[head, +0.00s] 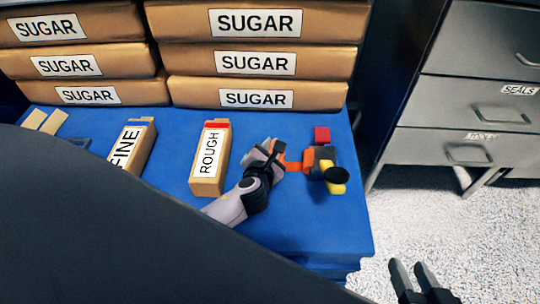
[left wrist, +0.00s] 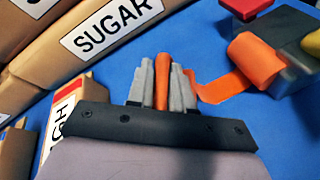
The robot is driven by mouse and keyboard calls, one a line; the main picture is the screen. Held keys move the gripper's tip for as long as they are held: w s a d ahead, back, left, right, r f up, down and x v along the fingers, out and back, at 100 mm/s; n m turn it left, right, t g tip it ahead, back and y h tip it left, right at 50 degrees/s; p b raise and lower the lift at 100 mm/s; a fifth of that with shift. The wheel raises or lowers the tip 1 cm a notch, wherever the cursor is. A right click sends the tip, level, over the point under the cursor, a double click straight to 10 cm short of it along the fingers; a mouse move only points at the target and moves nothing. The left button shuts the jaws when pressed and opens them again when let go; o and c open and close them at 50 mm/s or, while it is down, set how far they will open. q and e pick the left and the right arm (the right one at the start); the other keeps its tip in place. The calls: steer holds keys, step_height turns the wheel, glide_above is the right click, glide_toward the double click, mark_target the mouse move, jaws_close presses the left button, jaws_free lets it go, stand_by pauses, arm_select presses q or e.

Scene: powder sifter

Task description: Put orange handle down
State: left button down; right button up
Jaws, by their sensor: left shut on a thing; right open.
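My left gripper (head: 276,155) is shut on the grip of the orange handle (head: 294,165). In the left wrist view the fingers (left wrist: 162,82) pinch the orange grip (left wrist: 162,75) between them. The handle's flat orange arm (left wrist: 225,88) runs right to a thick orange hub on a grey device (head: 324,154). The device also has yellow and black parts and stands on the blue table (head: 330,225). The grip's lower part is hidden between the fingers. My right gripper (head: 408,265) is open and empty, over the floor at lower right.
Boxes marked ROUGH (head: 208,160) and FINE (head: 131,147) stand left of my left gripper. Stacked SUGAR bags (head: 260,62) fill the table's back. A grey drawer cabinet (head: 470,95) stands right. The table's front right is clear.

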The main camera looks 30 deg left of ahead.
arm_select(q)
steer(key=shift+f, duration=0.4)
steer(key=c, duration=1)
jaws_free()
steer(key=shift+f, duration=0.2)
